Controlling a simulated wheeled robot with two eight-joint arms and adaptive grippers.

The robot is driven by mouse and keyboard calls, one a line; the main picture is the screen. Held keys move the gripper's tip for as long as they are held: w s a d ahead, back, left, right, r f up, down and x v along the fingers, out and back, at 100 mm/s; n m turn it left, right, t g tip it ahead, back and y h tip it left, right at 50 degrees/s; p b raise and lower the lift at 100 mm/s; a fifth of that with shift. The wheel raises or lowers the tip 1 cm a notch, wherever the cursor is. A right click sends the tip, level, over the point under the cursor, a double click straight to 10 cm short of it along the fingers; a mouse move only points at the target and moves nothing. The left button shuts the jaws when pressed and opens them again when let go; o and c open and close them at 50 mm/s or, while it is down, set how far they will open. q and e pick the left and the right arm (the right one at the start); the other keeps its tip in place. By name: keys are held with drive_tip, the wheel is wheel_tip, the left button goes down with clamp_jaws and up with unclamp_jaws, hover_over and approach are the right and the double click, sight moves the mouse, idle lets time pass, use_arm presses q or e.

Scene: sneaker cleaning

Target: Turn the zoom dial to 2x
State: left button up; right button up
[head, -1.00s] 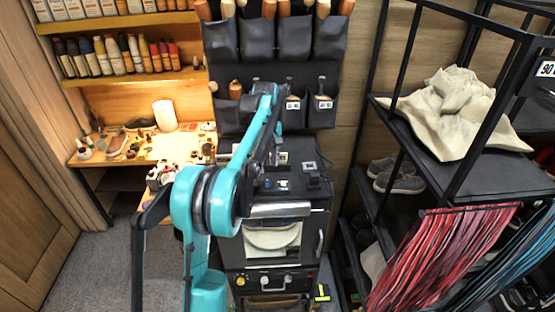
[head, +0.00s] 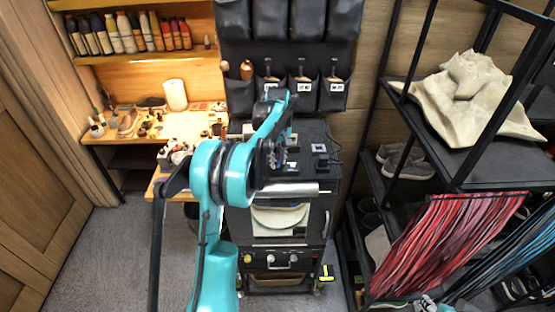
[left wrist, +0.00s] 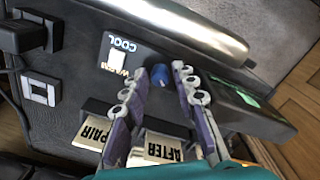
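A small blue knob (left wrist: 159,76) stands on the dark top of a cabinet in the left wrist view; I can read no zoom marks on it. My left gripper (left wrist: 160,86) is open, with its two grey-purple fingers apart. Its fingertips lie on either side of the knob in the picture; I cannot tell whether they touch it. In the head view my left gripper (head: 275,156) is over the cabinet (head: 318,185) and hides the knob.
A switch (left wrist: 116,62) marked COOL and WARM sits beside the knob. Plates reading REPAIR (left wrist: 92,132) and AFTER (left wrist: 163,146) lie near the fingers. A metal roller (left wrist: 185,28) runs along the cabinet edge. A black rack (head: 440,160) stands at the right.

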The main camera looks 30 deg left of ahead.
use_arm(q)
clamp_jaws()
drive_tip(key=shift+m, duration=0.3)
drive_tip(key=m+b, duration=0.1)
drive_tip(key=m, duration=0.1)
drive_tip(key=shift+f+m+b, duration=0.1)
drive_tip(key=shift+m+b, duration=0.2)
drive_tip(key=shift+b, duration=0.1)
drive_tip(key=m+b, duration=0.1)
drive_tip(key=m, duration=0.2)
drive_tip(key=shift+m+b, duration=0.55)
drive_tip(key=shift+m, duration=1.25)
drive_tip(key=o, duration=0.6)
unclamp_jaws()
drive_tip(key=shift+c, duration=0.2)
